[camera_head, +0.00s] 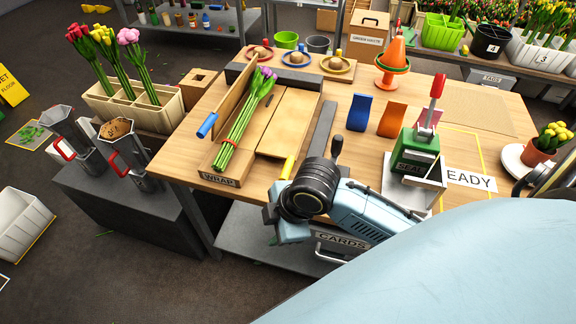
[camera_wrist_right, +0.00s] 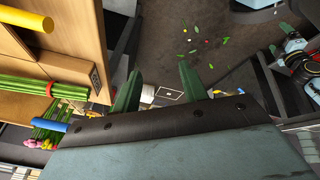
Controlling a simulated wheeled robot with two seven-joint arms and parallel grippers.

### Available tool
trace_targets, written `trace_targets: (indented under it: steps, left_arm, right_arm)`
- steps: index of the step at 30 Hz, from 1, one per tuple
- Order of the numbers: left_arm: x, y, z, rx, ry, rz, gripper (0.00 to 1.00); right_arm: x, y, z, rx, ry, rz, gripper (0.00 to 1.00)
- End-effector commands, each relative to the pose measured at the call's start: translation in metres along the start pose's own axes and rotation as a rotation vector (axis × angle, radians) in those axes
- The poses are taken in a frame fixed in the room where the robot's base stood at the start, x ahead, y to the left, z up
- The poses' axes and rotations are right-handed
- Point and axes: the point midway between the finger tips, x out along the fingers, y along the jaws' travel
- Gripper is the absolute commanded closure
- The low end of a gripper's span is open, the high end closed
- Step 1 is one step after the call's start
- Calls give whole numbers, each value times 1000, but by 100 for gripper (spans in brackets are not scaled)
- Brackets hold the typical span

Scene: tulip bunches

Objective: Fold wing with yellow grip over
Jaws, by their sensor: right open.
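The wrap board (camera_head: 216,181) stands on the wooden table. A tulip bunch (camera_head: 240,130) with green stems, purple blooms and a red band lies along it; its stems also show in the wrist view (camera_wrist_right: 72,92). The wing with the blue grip (camera_head: 207,125) stands up left of the bunch. The wing with the yellow grip (camera_head: 288,168) appears to lie flat on the right, its tan panel (camera_head: 287,132) clear. The yellow grip is at upper left in the wrist view (camera_wrist_right: 28,19). My right gripper (camera_wrist_right: 160,68) is open and empty, apart from the yellow grip. My left gripper is out of view.
A green stamp press with a red handle (camera_head: 420,150) stands to the right. Blue (camera_head: 359,112) and orange (camera_head: 393,120) pieces and a cone (camera_head: 395,62) stand behind. A tulip crate (camera_head: 130,108) and metal holders (camera_head: 122,145) are at the left.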

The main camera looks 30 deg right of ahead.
Motion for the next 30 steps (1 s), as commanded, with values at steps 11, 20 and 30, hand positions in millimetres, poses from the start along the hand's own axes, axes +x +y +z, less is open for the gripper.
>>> trace_targets:
  steps: [11, 20, 30]
  left_arm:
    - [0, 0, 0, -1, 0, 0, 5]
    - [0, 0, 2, -1, -3, 0, 5]
    - [5, 1, 3, -1, -5, 1, 5]
  right_arm:
    - [-29, 128, 38, -809, -95, -131, 57]
    - [-72, 186, 73, -1012, -113, -179, 57]
    - [-32, 184, 83, -1026, -107, -185, 57]
